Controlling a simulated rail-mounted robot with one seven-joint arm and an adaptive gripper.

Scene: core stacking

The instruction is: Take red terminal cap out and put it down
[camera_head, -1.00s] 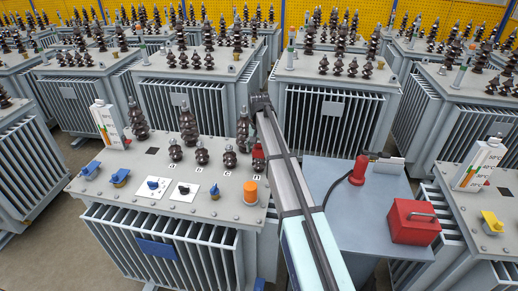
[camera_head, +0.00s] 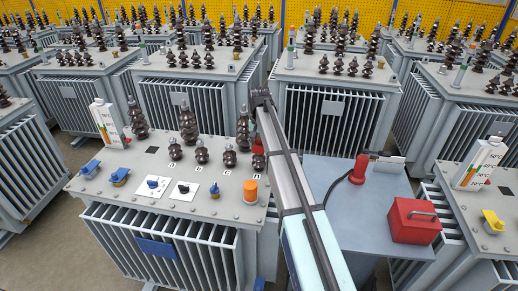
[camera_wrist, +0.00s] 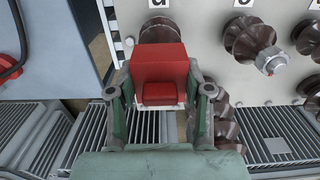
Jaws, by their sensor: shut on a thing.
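The red terminal cap (camera_wrist: 160,72) sits between the two fingers of my gripper (camera_wrist: 160,94), which is shut on it in the wrist view. In the head view a small part of the red cap (camera_head: 259,146) shows just left of my arm, above a short brown bushing (camera_head: 258,163) by the letter n. In the wrist view the ribbed top of a brown bushing (camera_wrist: 158,29) shows just beyond the cap. Whether they touch is unclear there. My fingers are mostly hidden behind my arm in the head view.
Brown bushings (camera_head: 188,128) stand close left on the grey transformer lid (camera_head: 140,178), with an orange cap (camera_head: 250,190) near its front. Right of my arm, a grey table (camera_head: 335,178) holds a red toolbox (camera_head: 413,221) and a red cylinder with a cable (camera_head: 361,168). Its middle is clear.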

